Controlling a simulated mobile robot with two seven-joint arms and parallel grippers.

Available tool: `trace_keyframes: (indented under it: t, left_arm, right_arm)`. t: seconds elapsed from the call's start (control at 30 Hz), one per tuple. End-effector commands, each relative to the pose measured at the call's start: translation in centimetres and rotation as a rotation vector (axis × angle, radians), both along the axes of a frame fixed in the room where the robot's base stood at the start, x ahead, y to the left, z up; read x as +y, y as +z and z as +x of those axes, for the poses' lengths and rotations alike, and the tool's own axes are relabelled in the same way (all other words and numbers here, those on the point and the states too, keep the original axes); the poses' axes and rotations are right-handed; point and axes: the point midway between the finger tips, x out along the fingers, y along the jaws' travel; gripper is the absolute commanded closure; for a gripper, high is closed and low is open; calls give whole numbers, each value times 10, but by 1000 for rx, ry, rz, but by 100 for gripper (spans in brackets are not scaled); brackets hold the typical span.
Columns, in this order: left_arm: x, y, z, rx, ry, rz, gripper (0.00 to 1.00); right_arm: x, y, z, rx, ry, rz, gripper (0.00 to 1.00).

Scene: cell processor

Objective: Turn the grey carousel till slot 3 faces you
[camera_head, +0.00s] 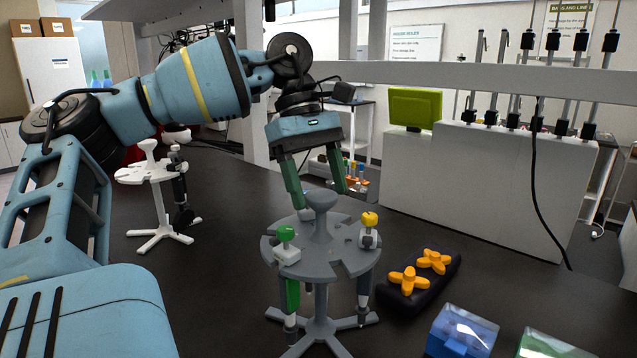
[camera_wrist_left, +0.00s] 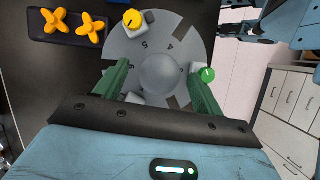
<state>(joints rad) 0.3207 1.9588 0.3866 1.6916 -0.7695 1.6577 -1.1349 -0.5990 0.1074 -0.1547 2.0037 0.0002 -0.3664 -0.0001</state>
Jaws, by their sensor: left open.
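The grey carousel (camera_head: 335,262) stands on the dark table, a round slotted plate with a central knob (camera_head: 321,200) on a splayed foot. It carries a green-topped pipette (camera_head: 286,247) at front left and a yellow-topped pipette (camera_head: 369,232) at right. My left gripper (camera_head: 320,196) is open, pointing down, its green fingers on either side of the knob. In the left wrist view, the fingers (camera_wrist_left: 159,68) straddle the knob (camera_wrist_left: 168,76); contact cannot be told. Numbers such as 4 and 5 show on the plate (camera_wrist_left: 122,42); I cannot make out slot 3. My right gripper is not visible.
A white carousel (camera_head: 146,172) stands at left behind my arm. A dark block with orange star-shaped knobs (camera_head: 408,280) lies right of the grey carousel. A blue-lidded box (camera_head: 462,330) and a green one (camera_head: 550,346) are at front right. A white machine (camera_head: 480,185) stands behind.

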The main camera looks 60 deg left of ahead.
Motion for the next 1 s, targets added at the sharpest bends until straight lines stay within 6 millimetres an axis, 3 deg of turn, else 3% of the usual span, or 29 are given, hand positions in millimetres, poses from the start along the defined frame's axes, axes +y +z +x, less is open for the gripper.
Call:
trace_keyframes:
  t: [0.5,1.0]
  left_arm:
    - [25,61,-2,-1,4,1,31]
    - [29,72,-3,0,-1,0,31]
  right_arm:
    - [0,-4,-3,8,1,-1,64]
    - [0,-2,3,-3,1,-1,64]
